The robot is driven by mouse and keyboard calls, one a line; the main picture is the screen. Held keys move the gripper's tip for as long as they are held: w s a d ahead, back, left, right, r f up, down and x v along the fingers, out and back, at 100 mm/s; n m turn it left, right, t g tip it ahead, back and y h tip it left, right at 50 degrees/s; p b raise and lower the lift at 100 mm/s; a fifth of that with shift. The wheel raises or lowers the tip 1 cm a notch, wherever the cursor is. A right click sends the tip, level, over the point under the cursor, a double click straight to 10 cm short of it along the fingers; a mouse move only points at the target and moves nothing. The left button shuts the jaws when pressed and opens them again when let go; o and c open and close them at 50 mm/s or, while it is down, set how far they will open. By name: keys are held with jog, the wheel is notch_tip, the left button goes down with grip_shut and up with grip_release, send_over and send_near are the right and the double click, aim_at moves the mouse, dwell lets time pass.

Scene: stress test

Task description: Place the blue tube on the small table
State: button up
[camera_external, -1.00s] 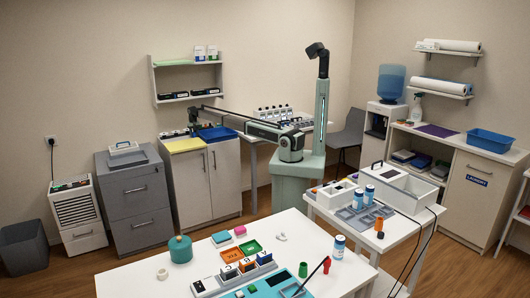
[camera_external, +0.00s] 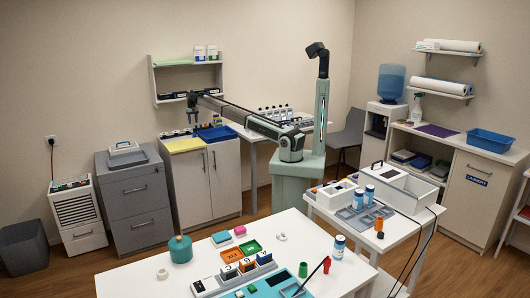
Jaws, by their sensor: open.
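My gripper (camera_external: 194,120) hangs down over the left cabinet, above its back edge near the yellow mat (camera_external: 184,145) and the blue tray (camera_external: 217,134). It is open, but it is too small to see its fingers clearly or anything between them. I cannot make out a separate blue tube near it. Blue-and-white cylinders stand elsewhere: one (camera_external: 369,194) is on the smaller white table (camera_external: 399,226) at the right, with another beside it. A third cylinder (camera_external: 339,247) stands on the front white table (camera_external: 215,270).
A wall shelf (camera_external: 187,97) with boxes and bottles is close behind my gripper. A grey rack (camera_external: 347,219), an orange cup (camera_external: 379,223) and a white box device (camera_external: 402,187) crowd the right table. Racks and trays fill the front table's middle.

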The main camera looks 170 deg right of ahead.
dwell(0.3)
jog(key=g+h, duration=0.2)
send_over(194, 135)
jog(key=x, duration=0.5)
jog(key=a+x, duration=0.1)
jog(key=x, duration=0.1)
jog(key=shift+w+d+f, duration=0.1)
jog(key=shift+w+f, duration=0.05)
jog(key=shift+f, duration=0.2)
jog(key=shift+a+x, duration=0.1)
jog(key=shift+x, duration=1.3)
jog(key=shift+a+x, duration=0.15)
jog(key=shift+x, duration=1.25)
